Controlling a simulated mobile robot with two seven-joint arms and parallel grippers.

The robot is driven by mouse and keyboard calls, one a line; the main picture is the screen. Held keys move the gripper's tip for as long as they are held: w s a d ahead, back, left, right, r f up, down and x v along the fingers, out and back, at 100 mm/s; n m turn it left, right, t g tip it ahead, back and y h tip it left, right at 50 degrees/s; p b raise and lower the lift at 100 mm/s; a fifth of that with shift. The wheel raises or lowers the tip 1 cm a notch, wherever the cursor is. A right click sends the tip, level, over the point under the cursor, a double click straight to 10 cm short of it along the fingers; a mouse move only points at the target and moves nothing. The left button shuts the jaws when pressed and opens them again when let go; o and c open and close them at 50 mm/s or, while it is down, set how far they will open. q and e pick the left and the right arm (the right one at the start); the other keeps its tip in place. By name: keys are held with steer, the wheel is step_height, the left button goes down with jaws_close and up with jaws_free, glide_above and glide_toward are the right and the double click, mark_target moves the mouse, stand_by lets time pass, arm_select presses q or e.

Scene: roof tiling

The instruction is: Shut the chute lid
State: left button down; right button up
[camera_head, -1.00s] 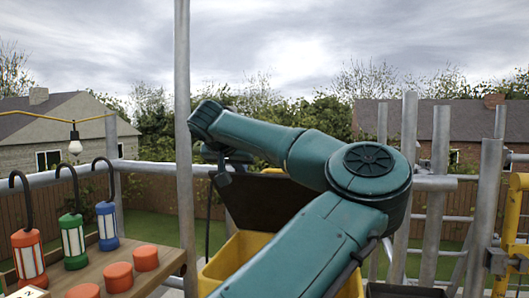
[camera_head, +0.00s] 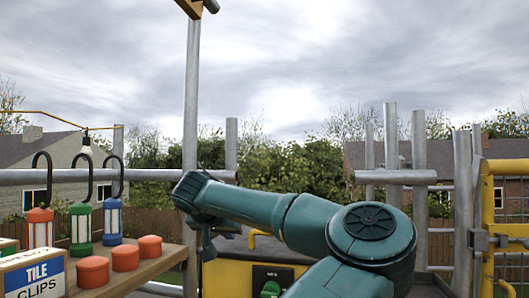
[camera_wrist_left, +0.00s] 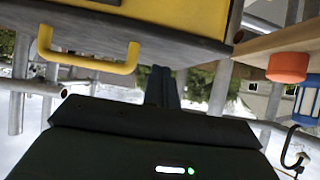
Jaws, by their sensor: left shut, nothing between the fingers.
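The chute lid (camera_head: 232,246) is a grey slab with a yellow handle (camera_head: 257,238). It lies low and about level over the yellow chute box (camera_head: 228,278) in the head view; I cannot tell whether it sits fully flush. The left wrist view shows the lid's grey edge (camera_wrist_left: 190,48) and its handle (camera_wrist_left: 95,64) close up. My left gripper (camera_head: 207,246) hangs at the lid's left side, partly hidden by its own wrist. Its shut, empty fingers (camera_wrist_left: 161,80) are close to the lid edge; contact is unclear. My right gripper is not in view.
A wooden shelf (camera_head: 165,262) at left holds red caps (camera_head: 125,257), lanterns (camera_head: 81,236) and a tile clips box (camera_head: 36,277). A scaffold pole (camera_head: 190,110) rises behind my left wrist. A yellow gate (camera_head: 487,215) stands at right.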

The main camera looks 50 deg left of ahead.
arm_select(q)
steer(key=shift+s+f, duration=0.1)
steer(key=shift+f, duration=0.5)
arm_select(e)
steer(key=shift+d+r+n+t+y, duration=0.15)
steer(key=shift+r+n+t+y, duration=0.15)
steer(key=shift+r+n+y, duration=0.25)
arm_select(q)
steer(key=shift+r, duration=0.15)
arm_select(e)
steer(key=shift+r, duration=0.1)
arm_select(q)
steer(key=s+d+p, duration=0.3)
steer(key=s+d, duration=0.3)
steer(key=s, duration=0.1)
steer(key=shift+r, duration=0.2)
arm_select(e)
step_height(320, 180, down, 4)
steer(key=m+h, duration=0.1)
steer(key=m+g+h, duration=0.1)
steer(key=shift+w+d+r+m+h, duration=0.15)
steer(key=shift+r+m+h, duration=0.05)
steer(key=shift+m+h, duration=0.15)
arm_select(q)
steer(key=shift+s, duration=0.15)
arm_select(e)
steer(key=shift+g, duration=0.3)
